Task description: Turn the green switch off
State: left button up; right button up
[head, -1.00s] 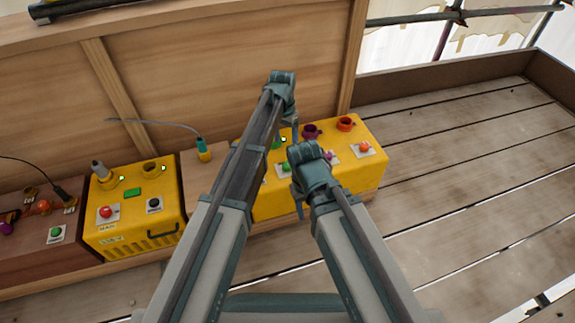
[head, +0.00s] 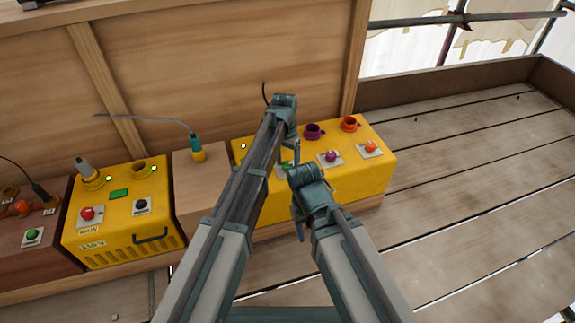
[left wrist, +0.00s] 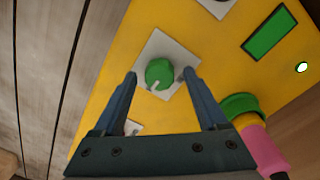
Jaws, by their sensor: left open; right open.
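The green switch is a round green knob (left wrist: 160,73) with a pale pointer mark, on a white square plate (left wrist: 158,48) on the yellow box (head: 372,185). In the left wrist view it sits between the tips of my left gripper (left wrist: 160,82), which is open with one finger on each side; contact cannot be told. In the head view the green switch (head: 285,165) is partly hidden by my arms, with my left gripper (head: 291,140) just above it. My right gripper (head: 299,225) is open and empty in front of the box, pointing down.
A green socket (left wrist: 240,104) holding a pink plug (left wrist: 262,145) is close to my left gripper's right finger. Purple (head: 331,156) and orange (head: 371,146) knobs share the box. Another yellow box (head: 120,215) stands left. The plank floor (head: 475,190) at right is clear.

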pick_arm(q)
grip_shut()
dwell(0.3)
jog(key=n, duration=0.8)
jog(key=shift+n+t, duration=0.3)
jog(key=n, duration=0.9)
jog(key=shift+s, duration=0.1)
dwell(0.4)
